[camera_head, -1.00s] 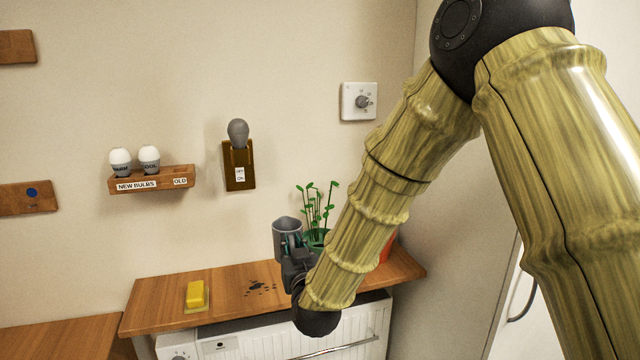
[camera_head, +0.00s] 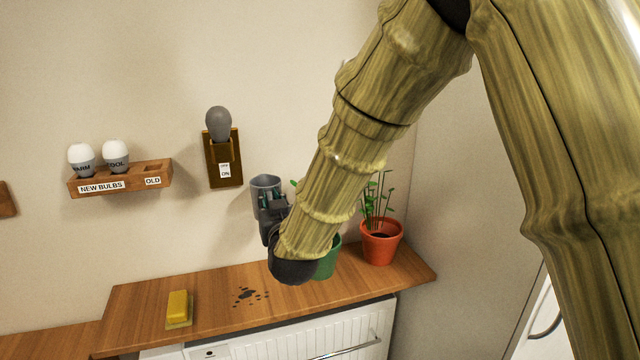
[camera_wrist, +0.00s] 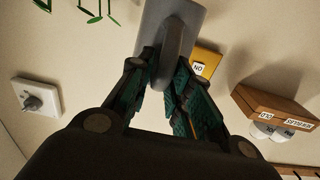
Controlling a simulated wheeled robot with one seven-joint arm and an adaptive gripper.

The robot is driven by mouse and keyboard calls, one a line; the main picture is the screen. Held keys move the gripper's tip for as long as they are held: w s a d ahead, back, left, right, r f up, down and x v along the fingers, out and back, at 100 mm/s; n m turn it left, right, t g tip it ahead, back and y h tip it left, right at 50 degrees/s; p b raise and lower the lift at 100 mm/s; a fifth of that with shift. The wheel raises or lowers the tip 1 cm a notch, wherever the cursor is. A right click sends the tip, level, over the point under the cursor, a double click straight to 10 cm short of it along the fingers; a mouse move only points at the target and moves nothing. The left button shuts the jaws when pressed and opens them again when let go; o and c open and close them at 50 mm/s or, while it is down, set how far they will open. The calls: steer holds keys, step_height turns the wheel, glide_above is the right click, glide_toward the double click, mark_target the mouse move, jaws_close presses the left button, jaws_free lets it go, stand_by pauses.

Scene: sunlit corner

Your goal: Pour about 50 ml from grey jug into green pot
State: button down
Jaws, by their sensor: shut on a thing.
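The grey jug (camera_head: 266,184) is held up above the wooden shelf, close to the wall, and looks upright. My gripper (camera_head: 272,204) is shut on the jug's handle; the wrist view shows both fingers on the handle of the jug (camera_wrist: 183,25). The green pot (camera_head: 327,262) stands on the shelf to the right of and below the jug, mostly hidden behind my arm. Only a few green leaves of its plant show beside my arm. The jug is apart from the pot, and its contents cannot be seen.
A red-orange pot (camera_head: 381,244) with a plant stands right of the green pot. A yellow sponge (camera_head: 179,308) and dark spots (camera_head: 250,296) lie on the wooden shelf (camera_head: 220,322). A bulb rack (camera_head: 122,179) and a switch plate with a grey bulb (camera_head: 222,160) are on the wall.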

mark_target(280, 184)
steer(key=shift+s+r, duration=0.15)
steer(key=shift+w+d+r+m+p, duration=0.15)
steer(key=shift+d+r+m+p, duration=0.1)
steer(key=shift+d+m, duration=0.4)
steer(key=shift+w+d+r+m+p, duration=0.2)
steer(key=shift+d+r+m, duration=0.15)
steer(key=shift+m, duration=0.45)
steer(key=shift+w+d+r+m+p, duration=0.15)
steer(key=shift+d+r+m, duration=0.05)
steer(key=shift+d+m, duration=0.5)
steer(key=d+m, duration=0.1)
steer(key=m, duration=0.1)
steer(key=d+r+m+p, duration=0.1)
steer(key=m, duration=0.1)
steer(key=w+d+r+m+p, duration=0.1)
steer(key=m, duration=0.1)
steer(key=shift+r+m, duration=0.25)
steer(key=shift+m, duration=0.1)
steer(key=shift+w, duration=0.1)
steer(key=shift+r+m, duration=0.1)
steer(key=shift+m, duration=0.3)
steer(key=shift+d+r+m+p, duration=0.15)
steer(key=shift+r+m+p, duration=0.1)
steer(key=shift+m, duration=0.4)
steer(key=shift+d+r+m+p, duration=0.15)
steer(key=shift+r+m+p, duration=0.05)
steer(key=shift+m, duration=0.45)
